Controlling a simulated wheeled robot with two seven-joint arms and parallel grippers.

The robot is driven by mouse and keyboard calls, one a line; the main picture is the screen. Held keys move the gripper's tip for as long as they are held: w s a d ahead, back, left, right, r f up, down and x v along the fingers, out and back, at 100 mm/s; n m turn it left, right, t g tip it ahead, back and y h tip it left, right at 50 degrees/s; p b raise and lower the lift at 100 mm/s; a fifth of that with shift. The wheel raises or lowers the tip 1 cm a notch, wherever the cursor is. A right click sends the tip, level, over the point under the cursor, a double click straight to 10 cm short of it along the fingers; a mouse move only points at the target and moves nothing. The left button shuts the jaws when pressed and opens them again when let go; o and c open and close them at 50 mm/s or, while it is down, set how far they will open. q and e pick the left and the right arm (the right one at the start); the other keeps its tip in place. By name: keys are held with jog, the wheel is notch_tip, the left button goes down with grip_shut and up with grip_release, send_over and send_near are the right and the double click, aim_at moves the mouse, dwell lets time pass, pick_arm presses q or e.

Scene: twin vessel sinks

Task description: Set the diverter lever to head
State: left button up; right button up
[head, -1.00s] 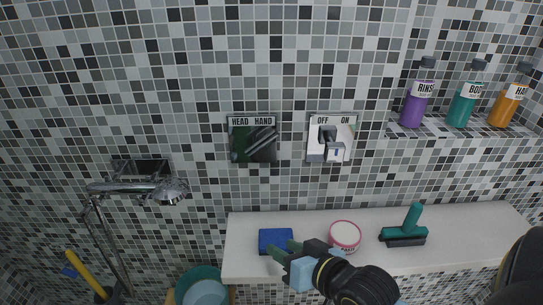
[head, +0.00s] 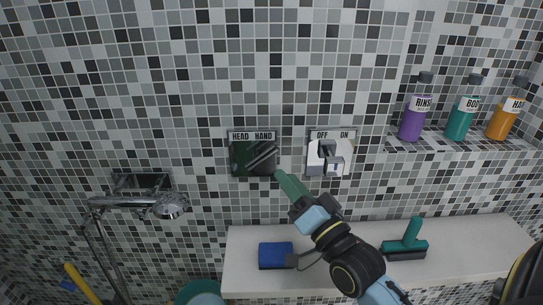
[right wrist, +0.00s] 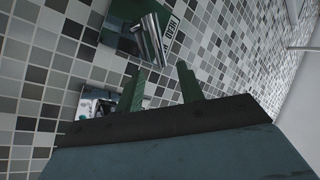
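The diverter plate (head: 240,160) is a dark square panel on the tiled wall, labelled HEAD at left and HAND at right. Its silver lever (head: 263,156) slants up to the right, toward the HAND side. The plate (right wrist: 125,28) and lever (right wrist: 153,40) also show at the top of the right wrist view. My right gripper (head: 290,186) is just below and right of the plate, apart from the lever. Its two green fingers (right wrist: 160,80) are spread with nothing between them. My left gripper is not in view.
An OFF/ON plate (head: 345,165) with a grey handle (head: 330,155) is close on the right. Below are a white ledge (head: 240,240), a blue block (head: 276,255) and a teal-handled squeegee (head: 406,243). A shower head (head: 170,206) is at left. Bottles (head: 415,118) stand on a niche shelf.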

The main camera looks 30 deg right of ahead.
aim_at(262, 155)
jog(key=x, duration=0.7)
jog(key=shift+w+p, duration=0.25)
jog(key=shift+p, duration=0.05)
jog(key=shift+r, duration=0.1)
grip_shut()
